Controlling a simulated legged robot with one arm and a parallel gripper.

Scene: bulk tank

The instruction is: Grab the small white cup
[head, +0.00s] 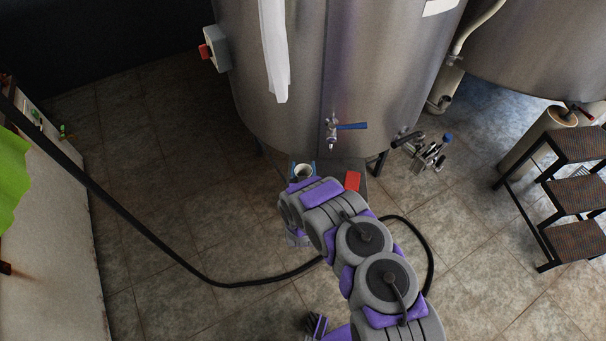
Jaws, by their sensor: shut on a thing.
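The small white cup (304,169) stands upright below and a little left of the tap on the steel tank, and I see its open rim and dark inside from above. My gripper (303,172) is shut on the cup, with a blue finger on each side of it. My purple and grey arm reaches up from the bottom of the view and hides the cup's lower part. I cannot tell whether the cup's base touches the stand under it.
The steel tank (285,75) has a blue-handled tap (346,126). A red object (352,180) lies right of the cup. A valve fitting (425,152) and metal steps (575,190) are on the right. A black hose (165,247) crosses the tiled floor. Floor at left is mostly clear.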

